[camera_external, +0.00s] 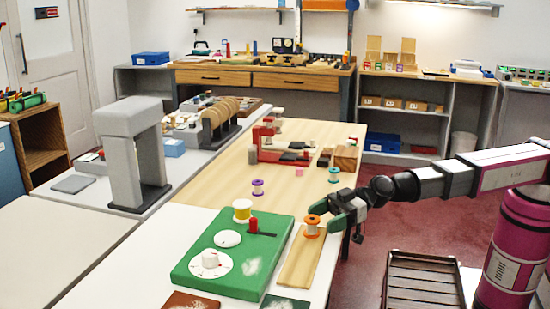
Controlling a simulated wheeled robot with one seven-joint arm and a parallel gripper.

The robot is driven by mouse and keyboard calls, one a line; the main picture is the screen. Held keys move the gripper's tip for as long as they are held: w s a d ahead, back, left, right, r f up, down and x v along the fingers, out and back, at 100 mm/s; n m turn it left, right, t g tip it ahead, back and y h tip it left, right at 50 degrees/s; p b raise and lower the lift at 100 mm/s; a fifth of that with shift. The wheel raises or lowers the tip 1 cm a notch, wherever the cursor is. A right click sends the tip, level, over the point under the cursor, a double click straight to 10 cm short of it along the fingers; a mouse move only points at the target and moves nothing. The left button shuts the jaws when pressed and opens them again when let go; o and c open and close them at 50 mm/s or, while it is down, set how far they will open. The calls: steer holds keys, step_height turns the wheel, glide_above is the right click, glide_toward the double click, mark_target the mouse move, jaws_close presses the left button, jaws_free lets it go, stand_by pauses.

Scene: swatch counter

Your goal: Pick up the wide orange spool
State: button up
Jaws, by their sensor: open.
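The wide orange spool (312,226) stands upright on a narrow wooden board near the right edge of the counter. It has orange flanges and a pale middle. My gripper (326,215) has green fingers and comes in from the right at about the spool's height. It is open, with its fingertips close beside the spool's right side. I cannot tell whether the fingers reach around the spool or touch it. Part of the far finger is hard to make out.
A purple spool (257,187) and a teal spool (334,174) stand farther back. A grey arch (124,160) stands at left. A dark slatted cart is at lower right.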

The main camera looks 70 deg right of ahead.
mark_target(312, 224)
steer(key=x, duration=0.4)
steer(key=shift+f, duration=0.1)
steer(key=c, duration=1)
